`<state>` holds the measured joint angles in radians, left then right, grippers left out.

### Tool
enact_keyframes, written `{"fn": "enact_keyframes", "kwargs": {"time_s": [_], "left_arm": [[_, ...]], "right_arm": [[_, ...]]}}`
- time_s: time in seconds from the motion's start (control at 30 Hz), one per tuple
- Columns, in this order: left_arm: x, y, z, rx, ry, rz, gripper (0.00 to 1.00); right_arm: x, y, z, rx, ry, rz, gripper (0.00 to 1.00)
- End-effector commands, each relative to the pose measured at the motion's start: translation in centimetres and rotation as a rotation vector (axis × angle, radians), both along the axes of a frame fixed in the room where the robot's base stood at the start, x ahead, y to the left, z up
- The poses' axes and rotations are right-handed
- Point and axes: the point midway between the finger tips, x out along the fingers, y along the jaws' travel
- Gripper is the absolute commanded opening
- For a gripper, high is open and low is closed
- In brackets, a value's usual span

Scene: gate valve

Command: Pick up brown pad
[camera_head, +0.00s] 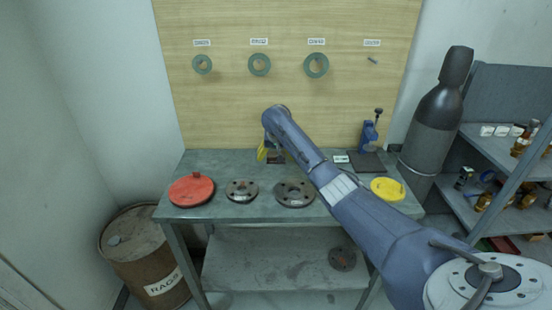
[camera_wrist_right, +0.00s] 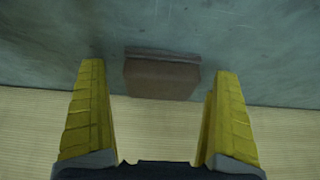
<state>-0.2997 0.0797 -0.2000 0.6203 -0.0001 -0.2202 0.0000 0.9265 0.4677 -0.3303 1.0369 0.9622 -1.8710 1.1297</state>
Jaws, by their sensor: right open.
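The brown pad (camera_wrist_right: 161,78) is a small dark brown block on the grey-green table top, close to the wooden back board. In the right wrist view it lies between and just beyond the tips of my right gripper's yellow fingers, with a gap on each side. My right gripper (camera_head: 268,154) is open and empty at the back of the table in the head view. There its own arm partly hides it, and the pad is hard to make out. My left gripper is not in view.
The table (camera_head: 225,164) carries a red disc (camera_head: 191,188), two dark flanges (camera_head: 241,190) and a yellow disc (camera_head: 388,188) along its front. A blue tool (camera_head: 369,134) stands at the back right. Green rings (camera_head: 259,64) hang on the back board (camera_head: 215,105).

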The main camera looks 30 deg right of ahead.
Motion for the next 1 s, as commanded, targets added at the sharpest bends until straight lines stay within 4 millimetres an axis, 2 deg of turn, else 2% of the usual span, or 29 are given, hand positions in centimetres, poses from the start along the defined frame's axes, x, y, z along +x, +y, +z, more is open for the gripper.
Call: {"fn": "enact_keyframes", "kwargs": {"time_s": [0.17,0.67,1.0], "left_arm": [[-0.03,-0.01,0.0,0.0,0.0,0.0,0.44],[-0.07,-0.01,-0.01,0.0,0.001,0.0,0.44],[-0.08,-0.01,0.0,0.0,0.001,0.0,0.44]], "right_arm": [[0.01,0.0,0.04,0.0,0.0,0.0,0.98],[0.01,0.02,0.06,0.0,0.0,0.0,0.4],[0.04,0.02,0.32,0.0,-0.001,0.0,0.38]]}}
